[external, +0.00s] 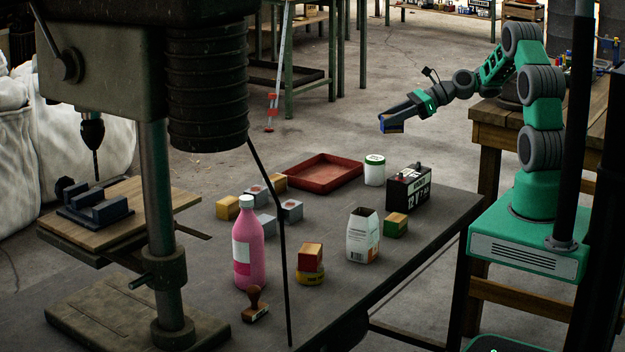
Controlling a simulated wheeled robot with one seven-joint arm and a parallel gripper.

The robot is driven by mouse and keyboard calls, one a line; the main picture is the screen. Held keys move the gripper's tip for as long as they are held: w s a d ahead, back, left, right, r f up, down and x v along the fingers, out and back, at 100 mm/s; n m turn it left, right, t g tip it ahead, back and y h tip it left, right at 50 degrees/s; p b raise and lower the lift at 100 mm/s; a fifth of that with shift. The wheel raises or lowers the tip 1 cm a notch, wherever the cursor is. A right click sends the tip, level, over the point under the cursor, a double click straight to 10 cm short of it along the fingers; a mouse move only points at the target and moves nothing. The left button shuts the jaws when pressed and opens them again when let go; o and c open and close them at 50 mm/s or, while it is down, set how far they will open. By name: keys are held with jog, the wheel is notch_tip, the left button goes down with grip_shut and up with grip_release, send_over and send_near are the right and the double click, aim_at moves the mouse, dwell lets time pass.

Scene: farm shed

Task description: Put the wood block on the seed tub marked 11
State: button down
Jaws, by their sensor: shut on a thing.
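My gripper (385,118) is raised in the air beyond the far right side of the grey table, shut on a small block with a blue face and a yellowish edge (393,127). A round white tub with a green lid (375,170) stands at the back of the table. A low yellow round tub (311,279) stands near the front, with a red-sided wood block (310,259) on top. No number 11 is readable on either tub. A green-sided wood block (396,225) lies on the table at the right.
A black battery (408,188), a white bag (362,236), a pink bottle (248,245) and a stamp (255,307) stand on the table. Several grey and yellow blocks (291,210) lie near an empty red tray (322,173). A drill press (155,220) stands at the left.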

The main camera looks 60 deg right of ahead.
jog(key=w+f, duration=0.4)
jog(key=w+d+f, duration=0.1)
jog(key=w+f, duration=0.1)
jog(key=shift+f, duration=1.75)
jog(key=shift+f, duration=0.15)
jog(key=c, duration=0.9)
grip_release()
